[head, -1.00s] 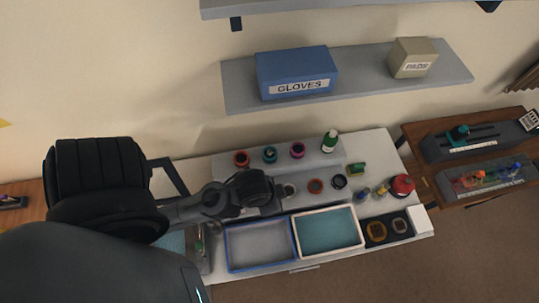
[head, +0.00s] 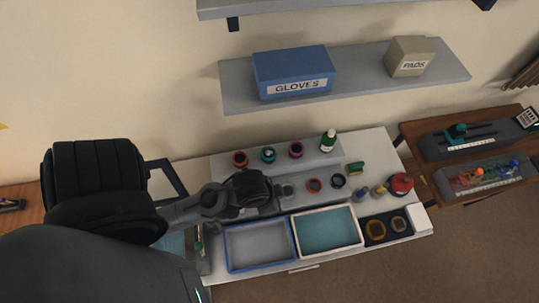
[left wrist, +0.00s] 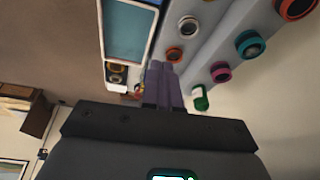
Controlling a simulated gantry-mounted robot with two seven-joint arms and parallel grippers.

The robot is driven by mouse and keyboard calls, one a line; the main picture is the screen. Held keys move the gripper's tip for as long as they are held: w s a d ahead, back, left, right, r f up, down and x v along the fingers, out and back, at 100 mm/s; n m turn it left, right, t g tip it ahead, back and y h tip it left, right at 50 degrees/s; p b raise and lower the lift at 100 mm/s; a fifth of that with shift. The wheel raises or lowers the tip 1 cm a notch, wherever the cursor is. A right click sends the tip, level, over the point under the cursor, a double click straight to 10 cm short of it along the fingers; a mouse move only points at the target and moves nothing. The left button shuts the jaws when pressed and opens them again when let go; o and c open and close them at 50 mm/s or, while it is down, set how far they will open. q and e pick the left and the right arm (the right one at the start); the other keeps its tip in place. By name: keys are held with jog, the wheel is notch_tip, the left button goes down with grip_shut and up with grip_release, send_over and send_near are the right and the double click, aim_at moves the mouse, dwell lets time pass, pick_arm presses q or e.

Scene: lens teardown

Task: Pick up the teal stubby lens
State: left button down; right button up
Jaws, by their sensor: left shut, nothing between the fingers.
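The teal stubby lens (head: 268,155) stands upright on the raised grey ledge at the back of the workbench, between a red-orange lens (head: 240,159) and a magenta lens (head: 297,150). It also shows in the left wrist view (left wrist: 250,43), off to the right of the fingers and apart from them. My left gripper (left wrist: 160,68) is shut with nothing in it, its purple fingers side by side. In the head view my left arm reaches in over the bench in front of the ledge, and its fingertips cannot be made out. My right gripper is not in view.
A green-and-white bottle (head: 328,141) stands at the ledge's right end. Several rings and small parts sit in front of it. A blue-rimmed tray (head: 228,249) and a cream-rimmed teal tray (head: 297,236) lie at the front. A wall shelf (head: 350,92) hangs above.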

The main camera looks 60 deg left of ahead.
pick_arm(q)
jog(key=shift+c, duration=0.8)
grip_release()
